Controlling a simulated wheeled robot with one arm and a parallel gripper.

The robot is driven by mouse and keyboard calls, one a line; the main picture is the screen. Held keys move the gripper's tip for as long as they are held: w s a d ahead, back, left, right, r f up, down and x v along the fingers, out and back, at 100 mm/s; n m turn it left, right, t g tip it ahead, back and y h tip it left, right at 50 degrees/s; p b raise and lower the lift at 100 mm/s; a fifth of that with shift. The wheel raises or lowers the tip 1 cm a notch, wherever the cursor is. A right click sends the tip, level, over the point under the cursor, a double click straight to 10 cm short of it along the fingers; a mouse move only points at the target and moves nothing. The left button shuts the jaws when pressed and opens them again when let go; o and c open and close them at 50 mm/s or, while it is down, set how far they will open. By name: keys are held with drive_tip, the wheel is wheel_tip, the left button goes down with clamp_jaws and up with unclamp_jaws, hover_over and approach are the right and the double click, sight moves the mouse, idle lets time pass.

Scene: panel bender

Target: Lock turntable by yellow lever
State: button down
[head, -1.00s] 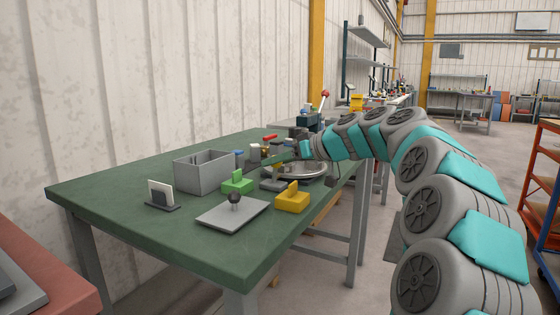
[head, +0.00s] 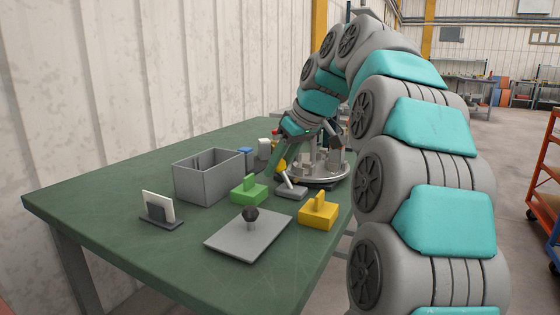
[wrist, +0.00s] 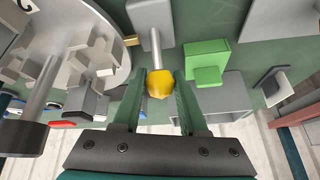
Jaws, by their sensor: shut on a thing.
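The lever is a grey shaft (wrist: 153,38) with a yellow knob (wrist: 160,83) on its end. In the head view the yellow knob (head: 282,166) shows beside my gripper, and the shaft slants to a grey base (head: 291,191) on the bench. My gripper (wrist: 159,88) is shut on the yellow knob, with one green finger on each side of it. The round grey turntable (head: 322,180) lies beside the lever, partly hidden behind my arm. In the wrist view the turntable (wrist: 78,68) fills the upper left, with grey blocks on it.
On the green bench (head: 120,185) stand a grey bin (head: 207,178), a green block (head: 248,189), a yellow block (head: 317,212), a grey plate with a black knob (head: 247,235) and a small card holder (head: 160,210). The front left of the bench is clear.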

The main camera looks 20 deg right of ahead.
sight(291, 188)
idle(0.4)
drive_tip(key=c, duration=0.8)
unclamp_jaws()
drive_tip(key=shift+o, duration=0.2)
drive_tip(key=p+v, duration=0.1)
drive_tip(key=v, duration=0.6)
drive_tip(key=shift+r, duration=0.35)
drive_tip(key=shift+s, duration=0.15)
